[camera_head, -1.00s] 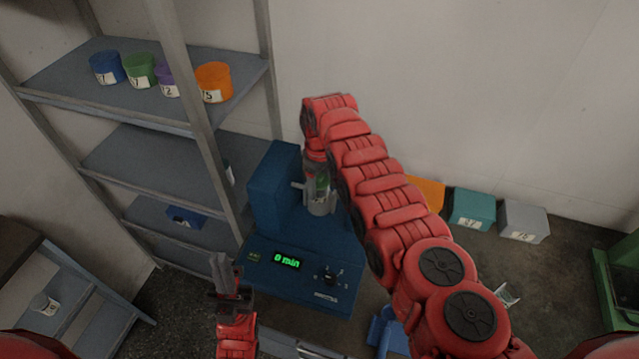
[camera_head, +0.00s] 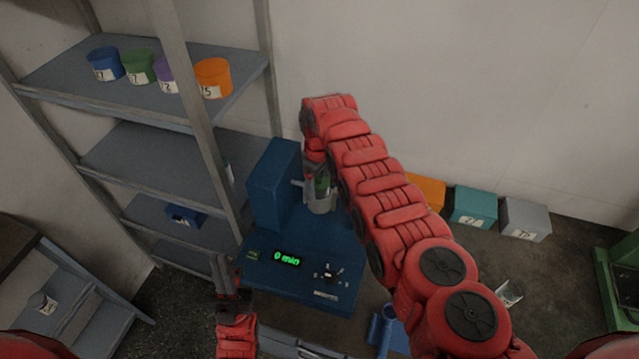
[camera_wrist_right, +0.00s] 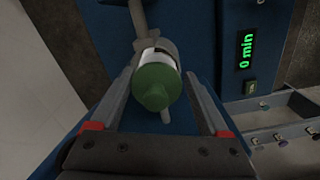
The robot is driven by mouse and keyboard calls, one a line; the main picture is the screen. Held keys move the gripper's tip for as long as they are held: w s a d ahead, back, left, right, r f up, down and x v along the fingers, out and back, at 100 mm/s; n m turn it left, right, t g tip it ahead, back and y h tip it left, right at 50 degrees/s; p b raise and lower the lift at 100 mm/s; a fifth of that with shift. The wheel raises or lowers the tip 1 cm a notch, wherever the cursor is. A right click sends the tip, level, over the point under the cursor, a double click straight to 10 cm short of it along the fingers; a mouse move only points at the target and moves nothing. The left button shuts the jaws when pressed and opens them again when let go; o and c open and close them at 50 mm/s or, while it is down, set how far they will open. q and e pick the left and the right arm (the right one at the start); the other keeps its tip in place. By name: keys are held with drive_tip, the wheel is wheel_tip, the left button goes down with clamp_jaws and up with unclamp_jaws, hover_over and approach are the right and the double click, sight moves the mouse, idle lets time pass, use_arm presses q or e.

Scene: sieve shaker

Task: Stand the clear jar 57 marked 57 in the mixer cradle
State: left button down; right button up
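A jar with a green lid (camera_wrist_right: 157,86) and white label stands in the mixer cradle (camera_wrist_right: 146,45); its number cannot be read. In the head view the cradle (camera_head: 319,205) is on the blue mixer (camera_head: 300,262), with the jar partly hidden by my right arm. My right gripper (camera_wrist_right: 164,98) is open, its fingers on both sides of the jar with gaps. My left gripper (camera_head: 222,262) is in front of the mixer, holding nothing visible; whether its fingers are apart is unclear.
A shelf rack (camera_head: 150,160) with coloured tubs stands left of the mixer. Orange, teal (camera_head: 473,207) and grey bins (camera_head: 524,220) line the wall. A small clear container (camera_head: 509,293) is right of my arm. A small jar (camera_head: 42,303) is at lower left.

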drive_tip(key=shift+o, duration=0.2)
drive_tip(key=shift+w+r, duration=0.1)
drive_tip(key=shift+w+d, duration=0.1)
drive_tip(key=shift+d, duration=0.05)
drive_tip(key=shift+r, duration=0.1)
drive_tip(key=shift+w+r, duration=0.1)
drive_tip(key=shift+r, duration=0.15)
wheel_tip(320, 180, up, 10)
drive_tip(key=b, duration=0.4)
drive_tip(key=shift+r, duration=0.1)
wheel_tip(320, 180, up, 6)
drive_tip(key=p, duration=0.2)
drive_tip(key=shift+s+r, duration=0.15)
drive_tip(key=shift+s, duration=0.2)
